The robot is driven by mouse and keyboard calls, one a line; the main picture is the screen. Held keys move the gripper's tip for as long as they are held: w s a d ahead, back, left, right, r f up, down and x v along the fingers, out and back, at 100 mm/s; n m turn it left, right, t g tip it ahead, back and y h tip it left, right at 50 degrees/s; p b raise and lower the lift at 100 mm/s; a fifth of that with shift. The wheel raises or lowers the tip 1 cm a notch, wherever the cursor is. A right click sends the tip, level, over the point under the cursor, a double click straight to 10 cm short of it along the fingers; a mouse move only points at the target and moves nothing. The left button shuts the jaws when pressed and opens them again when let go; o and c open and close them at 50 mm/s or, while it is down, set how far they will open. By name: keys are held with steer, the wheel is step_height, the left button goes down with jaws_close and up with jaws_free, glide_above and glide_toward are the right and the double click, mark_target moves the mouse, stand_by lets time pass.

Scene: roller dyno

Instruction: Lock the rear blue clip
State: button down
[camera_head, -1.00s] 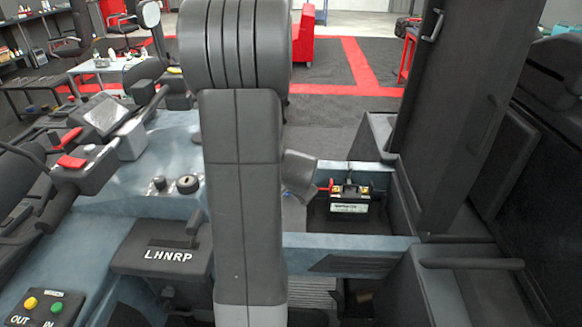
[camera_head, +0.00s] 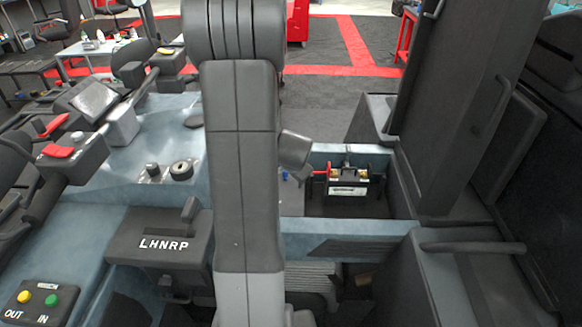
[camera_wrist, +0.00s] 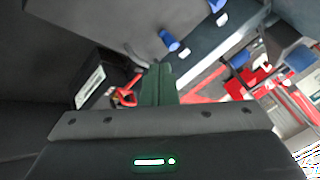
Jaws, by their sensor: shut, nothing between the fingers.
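Two small blue clips with white ends show in the wrist view, one near the top middle (camera_wrist: 170,41) and one at the top edge (camera_wrist: 217,6). I cannot tell which is the rear one, or whether either is locked. A small blue spot (camera_head: 285,176) shows beside my arm in the head view. My gripper (camera_wrist: 159,72) is shut and empty, its dark fingers pointing up the picture below the nearer clip, apparently apart from it. In the head view my arm hides most of the area around the gripper.
A black battery (camera_head: 348,186) with a red cable clamp (camera_head: 321,177) sits in the recessed bay; the battery also shows left of my fingers in the wrist view (camera_wrist: 91,88). A blue-grey crossbar (camera_head: 345,238) lies in front of the bay. A tall dark panel (camera_head: 462,110) stands right.

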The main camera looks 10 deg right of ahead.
steer(key=b+x, duration=0.1)
steer(key=x, duration=0.6)
steer(key=shift+w, duration=0.1)
steer(key=shift+w+d+r+p, duration=0.1)
steer(key=shift+w+d+p, duration=0.1)
steer(key=shift+w+p, duration=0.3)
steer(key=shift+w+d, duration=0.15)
steer(key=shift+w, duration=0.5)
